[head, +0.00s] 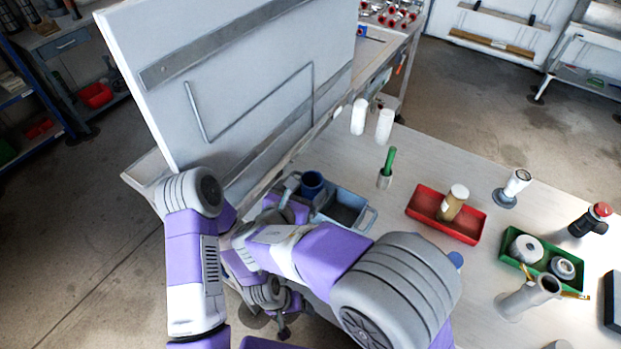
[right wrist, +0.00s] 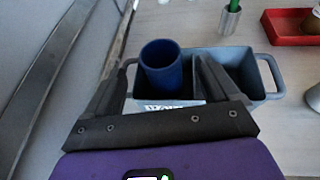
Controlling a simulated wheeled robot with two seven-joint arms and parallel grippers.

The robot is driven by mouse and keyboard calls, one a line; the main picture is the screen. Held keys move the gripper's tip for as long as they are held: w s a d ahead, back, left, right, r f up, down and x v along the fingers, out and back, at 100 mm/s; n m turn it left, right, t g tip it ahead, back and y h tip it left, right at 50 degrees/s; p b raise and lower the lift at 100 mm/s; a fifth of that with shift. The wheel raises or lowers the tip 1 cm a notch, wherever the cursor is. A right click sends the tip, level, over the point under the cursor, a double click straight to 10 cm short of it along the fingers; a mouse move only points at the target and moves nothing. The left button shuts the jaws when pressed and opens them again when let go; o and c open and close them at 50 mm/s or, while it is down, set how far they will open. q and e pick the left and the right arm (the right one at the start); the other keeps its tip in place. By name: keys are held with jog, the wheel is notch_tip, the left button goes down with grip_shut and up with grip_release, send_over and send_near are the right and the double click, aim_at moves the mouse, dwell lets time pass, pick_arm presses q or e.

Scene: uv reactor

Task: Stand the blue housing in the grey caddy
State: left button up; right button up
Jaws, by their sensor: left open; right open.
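The blue housing (head: 312,182) is a round, open-topped cup shape. It stands upright in the left part of the grey caddy (head: 357,228), as the right wrist view shows the housing (right wrist: 161,66) inside the caddy (right wrist: 262,98); its base is hidden. My right gripper (head: 295,184) is at the caddy's left end, partly hidden by my arm in the head view. In the right wrist view its fingers (right wrist: 163,74) are spread on either side of the housing, with gaps visible. My left gripper (head: 283,327) is open and empty, low beside the table's near side.
A grey upright panel (head: 230,70) stands close left of the caddy. A green-handled tool in a metal cup (head: 385,178), a red tray (head: 421,205) with a jar and a green tray (head: 513,262) are to the right. Bare tabletop lies behind the caddy.

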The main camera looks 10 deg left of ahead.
jog(key=v, duration=0.4)
jog(key=shift+s+p, duration=0.2)
jog(key=shift+p, duration=0.1)
